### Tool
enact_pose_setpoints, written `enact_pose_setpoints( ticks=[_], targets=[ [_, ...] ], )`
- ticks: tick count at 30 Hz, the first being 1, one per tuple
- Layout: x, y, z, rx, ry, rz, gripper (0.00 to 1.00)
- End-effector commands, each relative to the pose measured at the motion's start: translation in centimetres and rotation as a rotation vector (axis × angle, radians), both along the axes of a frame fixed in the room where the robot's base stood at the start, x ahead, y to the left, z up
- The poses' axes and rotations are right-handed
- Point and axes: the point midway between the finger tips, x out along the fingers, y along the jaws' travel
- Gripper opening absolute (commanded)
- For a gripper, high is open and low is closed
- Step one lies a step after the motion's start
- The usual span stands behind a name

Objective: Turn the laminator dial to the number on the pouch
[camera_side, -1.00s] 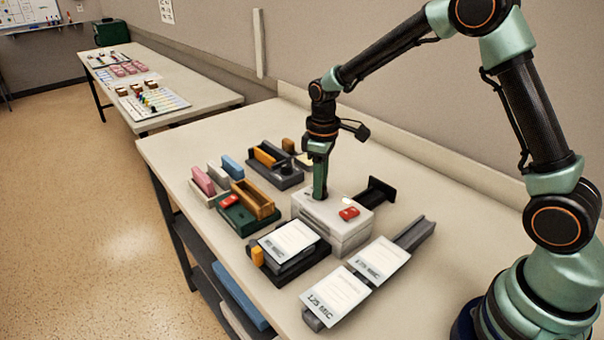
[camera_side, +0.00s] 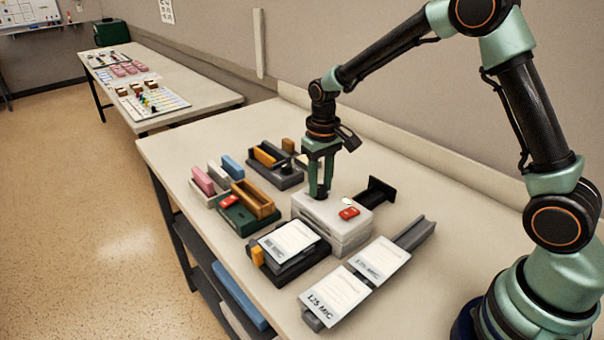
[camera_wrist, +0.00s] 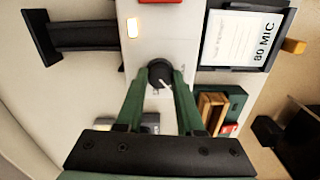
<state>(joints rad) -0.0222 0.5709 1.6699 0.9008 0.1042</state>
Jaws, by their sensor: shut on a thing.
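The laminator (camera_side: 352,232) is a pale box on the table, with a red switch (camera_side: 349,213) on top. Its dial (camera_wrist: 160,73) is a small dark round knob with a white pointer line, seen in the wrist view. My gripper (camera_wrist: 161,78) is shut on the dial from above, a finger on each side; in the side view it (camera_side: 319,193) hides most of the dial. The scale numbers are too small to read. A pouch marked 80 MIC (camera_wrist: 238,38) lies on a black tray (camera_side: 293,268). A pouch marked 125 MIC (camera_side: 333,296) and another pouch (camera_side: 379,259) lie in front of the laminator.
A lit lamp (camera_wrist: 146,23) glows on the laminator top. A black bracket (camera_side: 378,191) stands behind it. A green tray (camera_side: 240,218) with a wooden box, and other small trays, stand to the left. The table's right side is mostly clear.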

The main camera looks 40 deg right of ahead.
Motion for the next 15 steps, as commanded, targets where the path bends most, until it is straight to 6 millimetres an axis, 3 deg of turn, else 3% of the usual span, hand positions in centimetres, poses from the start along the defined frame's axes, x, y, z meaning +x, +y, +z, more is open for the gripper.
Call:
enact_pose_setpoints(
  ticks=[12,13,15],
  targets=[
    [0.01,0.0,0.15,0.0,0.0,-0.006,0.0],
    [0.02,0.0,0.16,0.0,0.0,-0.006,0.44],
    [0.02,0.0,0.14,0.0,0.0,-0.006,0.67]
  ],
)
